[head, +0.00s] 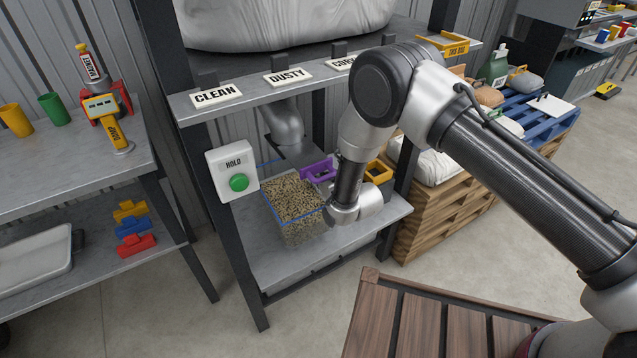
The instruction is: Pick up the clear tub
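The clear tub (301,234) stands on the lower shelf of the metal stand, under the spout. It is filled with tan, grain-like pellets, and a blue line runs along its rim. The end of my arm with my gripper (332,213) is at the tub's right side, close to the rim. The fingers do not show clearly, so I cannot tell whether they are open, shut or touching the tub.
A HOLD panel with a green button (239,183) is left of the tub. The shelf (285,269) is bare in front. Stacked pallets (440,222) stand to the right.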

